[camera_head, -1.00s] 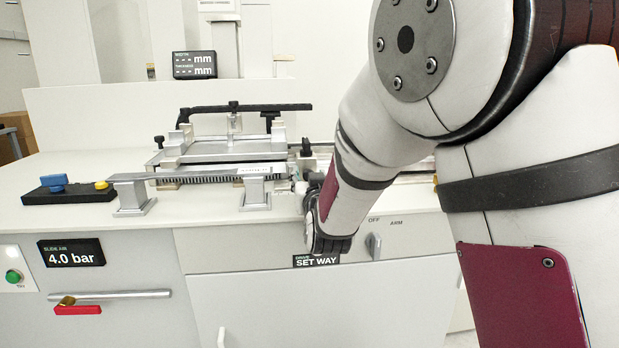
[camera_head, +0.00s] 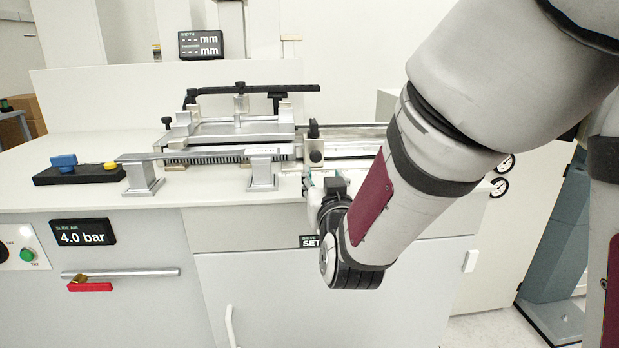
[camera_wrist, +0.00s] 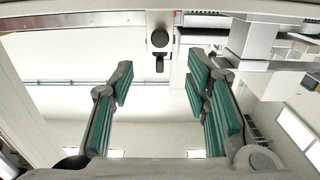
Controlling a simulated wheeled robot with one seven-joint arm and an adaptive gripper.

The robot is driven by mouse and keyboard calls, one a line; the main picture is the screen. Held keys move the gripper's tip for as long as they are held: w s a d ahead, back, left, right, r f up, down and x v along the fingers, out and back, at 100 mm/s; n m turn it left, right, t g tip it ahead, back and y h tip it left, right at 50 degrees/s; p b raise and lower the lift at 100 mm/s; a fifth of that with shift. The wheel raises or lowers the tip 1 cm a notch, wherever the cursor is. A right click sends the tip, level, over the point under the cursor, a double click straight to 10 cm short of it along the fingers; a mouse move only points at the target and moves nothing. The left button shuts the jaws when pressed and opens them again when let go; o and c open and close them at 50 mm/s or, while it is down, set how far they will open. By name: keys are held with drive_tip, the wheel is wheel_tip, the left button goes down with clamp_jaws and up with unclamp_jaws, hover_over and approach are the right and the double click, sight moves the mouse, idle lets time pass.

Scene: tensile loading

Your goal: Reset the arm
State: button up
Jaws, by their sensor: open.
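My gripper (camera_wrist: 158,95) is open and empty in the wrist view, its green-padded fingers wide apart with nothing between them. In the head view my arm comes in from the upper right. Its wrist is bent in front of the bench's front edge, below the right end of the metal fixture. The fingers are mostly hidden there behind my wrist. The wrist view shows a dark round knob (camera_wrist: 159,38) beyond the fingertips, apart from them.
The metal fixture (camera_head: 235,130) stands on the white bench (camera_head: 70,210). A black block (camera_head: 80,174) with blue and yellow parts lies at left. A bar handle with a red tag (camera_head: 90,287) and a "4.0 bar" display (camera_head: 82,233) are on the front.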

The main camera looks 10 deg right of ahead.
drive_tip(key=s+d+f+g, duration=0.2)
drive_tip(key=s+d+g, duration=0.3)
drive_tip(key=s, duration=0.8)
drive_tip(key=s+d+f+g, duration=0.2)
drive_tip(key=s+g, duration=0.4)
drive_tip(key=s, duration=0.8)
drive_tip(key=s+d+f+g, duration=0.2)
drive_tip(key=s+d+g, duration=0.3)
drive_tip(key=s, duration=0.8)
wheel_tip(320, 180, up, 20)
drive_tip(key=a+t+p, duration=0.1)
drive_tip(key=t+p, duration=0.1)
drive_tip(key=p, duration=1.5)
drive_tip(key=shift+s+a+p, duration=0.25)
drive_tip(key=shift+p, duration=0.15)
drive_tip(key=shift+f, duration=0.1)
